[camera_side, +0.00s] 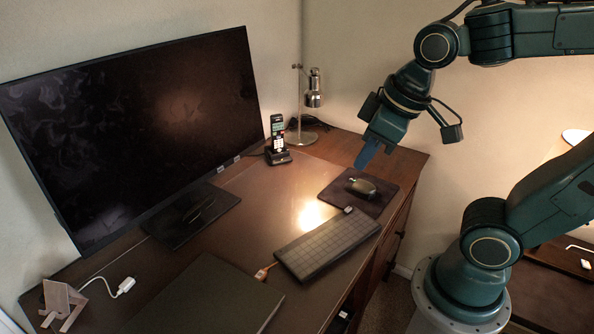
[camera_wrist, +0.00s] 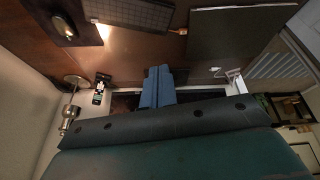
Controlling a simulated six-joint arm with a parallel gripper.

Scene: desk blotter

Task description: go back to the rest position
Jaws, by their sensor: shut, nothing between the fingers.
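My gripper (camera_side: 367,156) hangs in the air above the far right part of the desk, a little above and behind the mouse in the side view. Its blue fingers are closed together with nothing between them. In the wrist view my gripper (camera_wrist: 158,72) shows as two blue fingers side by side, pressed together and empty. The fingers look clear of the desk and of everything on it.
The desk (camera_side: 225,238) holds a large monitor (camera_side: 130,130), a keyboard (camera_side: 327,245), a mouse (camera_side: 360,187) on a dark pad, a phone in a dock (camera_side: 277,138), a lamp (camera_side: 313,92), a dark flat panel (camera_side: 205,300) and a small stand (camera_side: 62,302). The air around my gripper is free.

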